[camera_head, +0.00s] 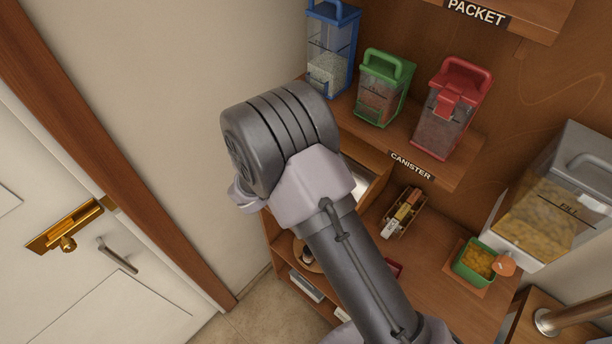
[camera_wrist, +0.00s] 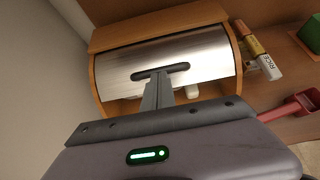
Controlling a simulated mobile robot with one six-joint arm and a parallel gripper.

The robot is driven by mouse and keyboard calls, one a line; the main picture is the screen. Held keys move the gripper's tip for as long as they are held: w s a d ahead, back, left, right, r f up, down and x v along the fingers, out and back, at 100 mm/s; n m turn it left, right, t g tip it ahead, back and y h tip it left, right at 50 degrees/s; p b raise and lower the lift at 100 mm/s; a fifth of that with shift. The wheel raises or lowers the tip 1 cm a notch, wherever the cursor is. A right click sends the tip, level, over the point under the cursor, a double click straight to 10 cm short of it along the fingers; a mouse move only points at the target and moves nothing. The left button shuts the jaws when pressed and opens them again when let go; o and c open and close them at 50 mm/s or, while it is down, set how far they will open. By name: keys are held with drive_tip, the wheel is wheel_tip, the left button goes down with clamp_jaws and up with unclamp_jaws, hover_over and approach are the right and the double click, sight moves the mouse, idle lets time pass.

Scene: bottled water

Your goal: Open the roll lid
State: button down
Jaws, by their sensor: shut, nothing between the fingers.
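The roll lid (camera_wrist: 205,55) is a brushed metal sheet in a wooden box (camera_wrist: 105,38), ahead of me in the wrist view. A dark handle (camera_wrist: 182,67) runs across the lid. My gripper (camera_wrist: 160,76) is shut and empty, with its fingertips at the handle; I cannot tell whether they touch it. Below the lid's lower edge a gap seems to show, with a small pale thing (camera_wrist: 192,91) in it. In the head view my arm hides my gripper and most of the box; a bit of the box (camera_head: 372,166) shows beside the arm.
A green container (camera_head: 466,268) and a large clear dispenser (camera_head: 545,215) stand farther right. Blue (camera_head: 331,50), green (camera_head: 380,88) and red (camera_head: 450,112) canisters stand on a shelf above. A wall is close on the left.

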drive_tip(key=shift+w+d+r+g+y+p, duration=0.5)
drive_tip(key=shift+w+d+r+g+p, duration=0.3)
drive_tip(key=shift+w+r, duration=0.25)
drive_tip(key=shift+w+d+r, duration=0.3)
drive_tip(key=shift+w+d, duration=0.35)
drive_tip(key=shift+w, duration=0.2)
drive_tip(key=shift+p, duration=0.3)
